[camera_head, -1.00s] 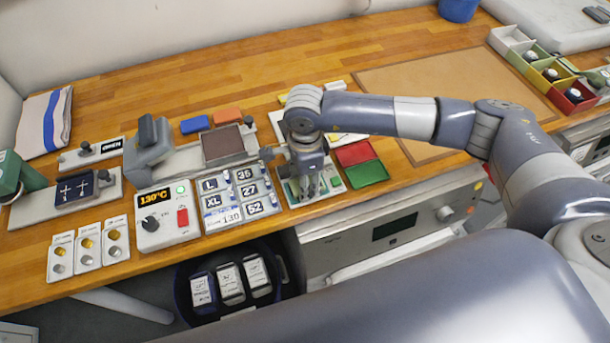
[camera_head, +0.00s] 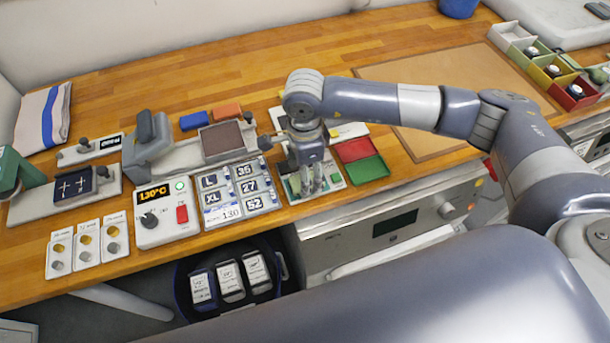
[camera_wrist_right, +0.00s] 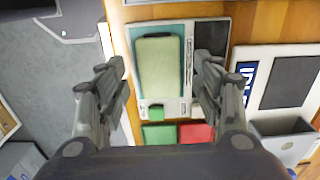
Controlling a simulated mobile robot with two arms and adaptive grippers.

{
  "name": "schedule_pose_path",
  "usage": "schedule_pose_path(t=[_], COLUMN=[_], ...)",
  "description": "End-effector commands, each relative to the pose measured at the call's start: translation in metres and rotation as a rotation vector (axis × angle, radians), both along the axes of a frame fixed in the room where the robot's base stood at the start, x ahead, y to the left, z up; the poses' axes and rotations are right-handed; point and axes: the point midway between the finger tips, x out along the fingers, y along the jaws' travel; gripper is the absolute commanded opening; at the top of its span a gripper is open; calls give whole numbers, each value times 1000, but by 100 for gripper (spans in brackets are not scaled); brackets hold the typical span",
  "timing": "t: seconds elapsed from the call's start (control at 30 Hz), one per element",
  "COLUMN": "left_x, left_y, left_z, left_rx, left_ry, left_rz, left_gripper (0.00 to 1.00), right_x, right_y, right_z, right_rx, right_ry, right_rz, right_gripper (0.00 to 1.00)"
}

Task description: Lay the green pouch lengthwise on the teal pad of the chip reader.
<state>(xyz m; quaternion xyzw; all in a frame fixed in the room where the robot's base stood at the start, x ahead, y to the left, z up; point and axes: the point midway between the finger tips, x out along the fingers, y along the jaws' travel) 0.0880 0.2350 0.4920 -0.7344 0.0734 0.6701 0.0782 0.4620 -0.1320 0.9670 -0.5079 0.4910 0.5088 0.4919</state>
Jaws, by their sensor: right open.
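The green pouch (camera_wrist_right: 160,68) lies flat on the teal pad (camera_wrist_right: 142,33) of the chip reader (camera_wrist_right: 190,30) in the right wrist view. Its long side runs along the pad's length, and a teal border shows around it. My right gripper (camera_wrist_right: 158,66) is open, with one finger on each side of the pouch; whether they touch it, I cannot tell. In the head view the right gripper (camera_head: 308,190) is down over the chip reader (camera_head: 333,183) and largely hides the pouch. My left gripper is not in view.
A red pad (camera_head: 354,150) and a green pad (camera_head: 366,170) lie right of the reader. A size-label panel (camera_head: 232,213) and a control box showing 130°C (camera_head: 165,215) stand left. A brown board (camera_head: 430,75) lies behind my arm.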

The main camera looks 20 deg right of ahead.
Motion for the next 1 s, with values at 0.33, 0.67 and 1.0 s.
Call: schedule_pose_path(t=[0.33,0.67,1.0], left_x=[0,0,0], left_y=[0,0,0], left_z=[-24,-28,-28], left_rx=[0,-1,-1], left_ry=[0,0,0], left_rz=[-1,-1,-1], left_gripper=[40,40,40], right_x=[0,-1,-1], right_y=[0,0,0], right_z=[72,100,100], right_rx=[-1,-2,-2], right_ry=[-4,1,1], right_rz=[2,0,0], right_gripper=[61,61,61])
